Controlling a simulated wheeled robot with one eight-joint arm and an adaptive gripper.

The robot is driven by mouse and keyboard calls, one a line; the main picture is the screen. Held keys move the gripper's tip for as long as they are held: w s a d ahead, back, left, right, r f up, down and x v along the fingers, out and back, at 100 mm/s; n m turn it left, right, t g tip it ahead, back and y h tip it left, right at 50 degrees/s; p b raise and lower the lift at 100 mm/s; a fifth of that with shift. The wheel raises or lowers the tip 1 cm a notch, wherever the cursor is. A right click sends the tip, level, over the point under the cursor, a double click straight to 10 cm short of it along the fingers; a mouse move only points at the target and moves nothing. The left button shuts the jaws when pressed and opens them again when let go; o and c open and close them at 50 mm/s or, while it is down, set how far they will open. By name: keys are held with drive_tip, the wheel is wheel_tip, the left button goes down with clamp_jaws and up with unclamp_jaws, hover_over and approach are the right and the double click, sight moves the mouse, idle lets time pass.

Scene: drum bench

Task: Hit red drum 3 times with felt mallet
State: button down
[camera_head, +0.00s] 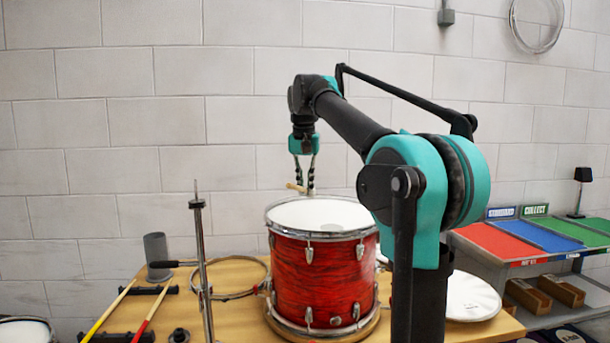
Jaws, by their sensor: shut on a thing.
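The red drum (322,280) stands upright on the wooden bench, with a pale head (320,213) facing up and metal lugs around its side. My gripper (303,184) is above and slightly left of the middle of the drum head, pointing down. It is shut on a thin tan handle (297,187), apparently the mallet's, of which only a short piece shows. I cannot make out a felt end. The held piece appears above the drum head, apart from it.
A yellow stick (107,311) and a red stick (151,313) lie on black rests at the left. An upright metal rod (202,265) and a grey cylinder (156,257) stand left of the drum. A pale disc (472,297) lies at the right. Coloured trays (497,241) sit on a right-hand shelf.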

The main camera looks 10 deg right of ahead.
drive_tip(key=shift+f, duration=0.6)
wheel_tip(320, 180, down, 4)
drive_tip(key=shift+f, duration=0.1)
drive_tip(key=shift+r, duration=3.15)
drive_tip(key=shift+s+d+f+n+y, duration=0.15)
drive_tip(key=shift+s+f+n, duration=0.2)
drive_tip(key=shift+f+n, duration=0.25)
drive_tip(key=shift+s+f+n+y, duration=0.15)
drive_tip(key=shift+s+f+n, duration=0.25)
drive_tip(key=shift+n, duration=0.3)
drive_tip(key=shift+f, duration=2.45)
